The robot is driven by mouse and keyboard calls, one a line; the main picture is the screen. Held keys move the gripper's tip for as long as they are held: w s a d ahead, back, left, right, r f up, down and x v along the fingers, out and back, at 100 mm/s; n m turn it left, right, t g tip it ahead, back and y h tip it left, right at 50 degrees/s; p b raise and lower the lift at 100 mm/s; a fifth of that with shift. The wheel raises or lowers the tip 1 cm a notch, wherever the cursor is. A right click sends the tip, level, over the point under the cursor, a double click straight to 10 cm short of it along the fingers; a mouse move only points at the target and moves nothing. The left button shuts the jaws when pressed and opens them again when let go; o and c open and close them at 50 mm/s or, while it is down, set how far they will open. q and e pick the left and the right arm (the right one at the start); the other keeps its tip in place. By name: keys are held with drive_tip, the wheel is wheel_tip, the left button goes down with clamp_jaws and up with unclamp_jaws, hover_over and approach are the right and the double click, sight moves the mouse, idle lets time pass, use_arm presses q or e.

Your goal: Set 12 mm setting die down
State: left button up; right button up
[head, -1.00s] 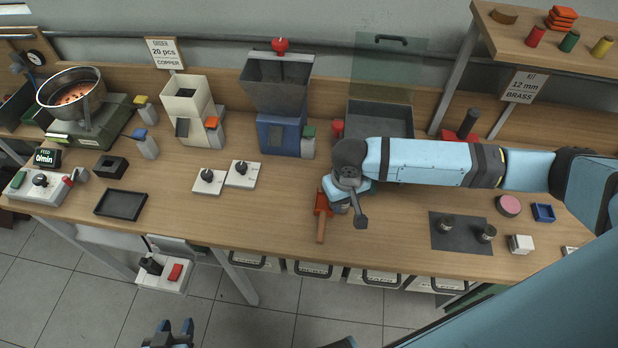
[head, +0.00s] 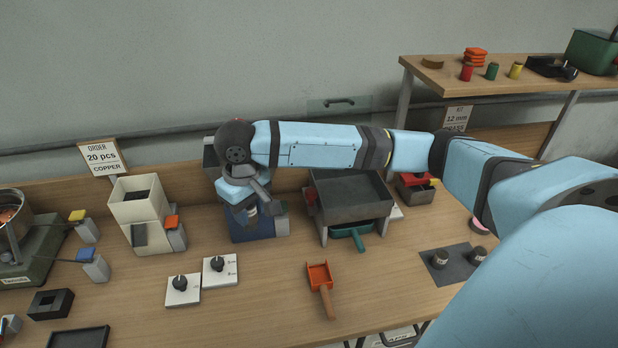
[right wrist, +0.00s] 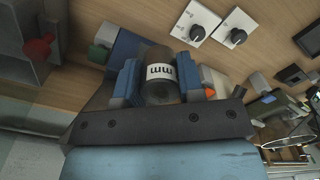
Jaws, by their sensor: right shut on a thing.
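Two similar dies, a left one (head: 440,259) and a right one (head: 478,255), stand on a dark grey mat (head: 458,272) at the right. My left gripper is not in view.
Two white dial plates, one (head: 183,290) left of the other (head: 220,271), lie in front of the hopper machine. An orange scoop (head: 319,275) lies on the bench. A grey tray on legs (head: 350,195) stands behind it. Bare wood lies between scoop and mat.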

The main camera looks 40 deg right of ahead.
sight(261, 271)
wheel_tip(261, 271, down, 19)
drive_tip(key=shift+d+f, duration=0.1)
drive_tip(key=shift+d, duration=0.05)
idle(0.4)
drive_tip(key=o, duration=1.1)
drive_tip(key=shift+f, duration=0.15)
